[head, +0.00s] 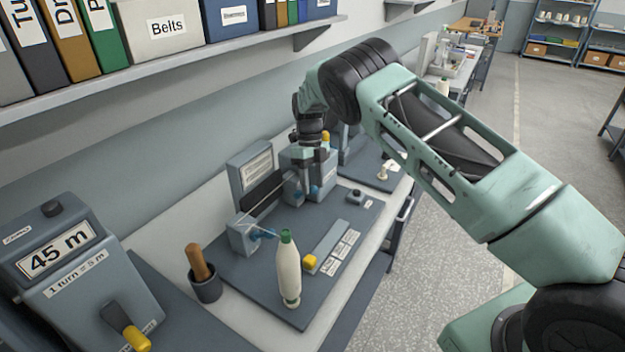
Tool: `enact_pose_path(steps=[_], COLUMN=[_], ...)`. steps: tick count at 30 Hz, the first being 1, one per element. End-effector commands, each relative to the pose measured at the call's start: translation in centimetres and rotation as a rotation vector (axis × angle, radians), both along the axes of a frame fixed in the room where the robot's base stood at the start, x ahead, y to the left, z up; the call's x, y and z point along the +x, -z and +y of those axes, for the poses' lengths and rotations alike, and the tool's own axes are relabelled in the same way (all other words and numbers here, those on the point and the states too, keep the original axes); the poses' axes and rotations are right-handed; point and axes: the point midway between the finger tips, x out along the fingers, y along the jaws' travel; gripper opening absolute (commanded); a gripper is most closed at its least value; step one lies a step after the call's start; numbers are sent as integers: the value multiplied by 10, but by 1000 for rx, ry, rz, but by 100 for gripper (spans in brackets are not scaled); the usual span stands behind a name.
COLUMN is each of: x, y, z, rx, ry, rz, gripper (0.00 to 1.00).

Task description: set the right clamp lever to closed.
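The right clamp block (325,178) is a grey-blue housing at the back right of the dark base plate (235,268). A yellow-orange knob (326,137) stands up at its top, behind my wrist; I take it for the right clamp lever, but its setting cannot be read. My gripper (306,190) points down in front of this block, overlapping it in the picture. Its fingers are small and blend with the block and the blue parts there, so I cannot tell whether they are open or touching anything. The left clamp block (242,236) has blue jaws (263,233).
A wooden-handled tool in a dark cup (204,275) and a "45 m" counter box (75,270) stand left. A shelf (180,62) runs above.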

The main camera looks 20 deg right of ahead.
Motion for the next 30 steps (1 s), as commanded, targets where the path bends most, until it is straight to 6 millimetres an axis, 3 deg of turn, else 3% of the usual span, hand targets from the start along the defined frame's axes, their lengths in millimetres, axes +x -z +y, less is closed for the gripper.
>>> enact_pose_path(steps=[8, 18, 30], x=[9, 34, 49], y=[-19, -90, -139], z=[-2, -7, -11], rx=[1, 0, 0], ry=[0, 0, -1], rz=[-4, -4, -3], gripper=[48, 48, 48])
